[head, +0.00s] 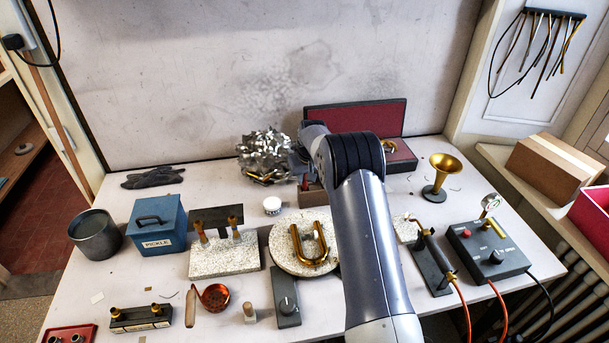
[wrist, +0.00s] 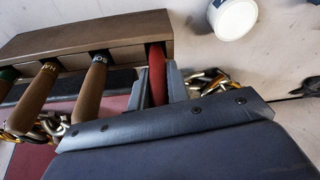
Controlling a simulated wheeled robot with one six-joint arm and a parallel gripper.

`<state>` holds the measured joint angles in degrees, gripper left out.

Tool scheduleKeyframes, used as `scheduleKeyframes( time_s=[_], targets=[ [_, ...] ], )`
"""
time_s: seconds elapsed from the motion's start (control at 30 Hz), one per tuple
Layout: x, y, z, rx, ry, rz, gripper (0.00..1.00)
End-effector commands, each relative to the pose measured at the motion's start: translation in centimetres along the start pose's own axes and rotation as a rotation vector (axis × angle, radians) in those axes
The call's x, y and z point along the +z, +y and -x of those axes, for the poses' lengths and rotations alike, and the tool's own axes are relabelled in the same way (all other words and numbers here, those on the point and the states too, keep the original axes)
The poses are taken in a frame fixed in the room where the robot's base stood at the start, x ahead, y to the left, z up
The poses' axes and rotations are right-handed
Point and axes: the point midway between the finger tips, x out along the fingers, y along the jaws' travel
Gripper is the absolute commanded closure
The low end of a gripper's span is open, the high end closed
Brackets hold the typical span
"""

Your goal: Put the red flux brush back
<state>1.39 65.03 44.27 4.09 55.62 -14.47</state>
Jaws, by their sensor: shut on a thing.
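The red flux brush (wrist: 157,72) shows as a red handle at the right end of the brown wooden rack (wrist: 110,35) in the wrist view. My gripper (wrist: 158,88) is shut on it, one finger on each side. The brush's end meets the rack, but I cannot tell how deep it sits. Two tan-handled brushes with markings (wrist: 92,85) (wrist: 36,97) and a green-ended one stand in the rack to the left. In the head view the rack (head: 312,198) is partly behind my arm, and my gripper is mostly hidden beside the foil heap.
A white jar (wrist: 233,18) stands close to the rack; it also shows in the head view (head: 272,205). A crumpled silvery heap (head: 265,155) lies behind left, an open red-lined case (head: 360,118) behind right. A round soldering board (head: 283,262) with a brass tube is in front.

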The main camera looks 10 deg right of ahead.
Motion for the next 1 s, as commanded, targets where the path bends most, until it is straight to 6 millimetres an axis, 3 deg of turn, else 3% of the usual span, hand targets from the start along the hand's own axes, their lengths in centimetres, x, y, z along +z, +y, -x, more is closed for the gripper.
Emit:
scheduleKeyframes(
  time_s=[0.33,0.37,0.6,1.0],
  targets=[
    [0.1,0.0,-0.5,0.000,0.002,0.000,1.00],
    [0.1,0.0,-0.4,0.001,0.002,0.000,0.82],
    [0.0,0.0,-0.3,0.001,0.002,0.000,0.62],
    [-0.1,0.0,0.6,0.001,0.004,0.000,0.62]
  ],
)
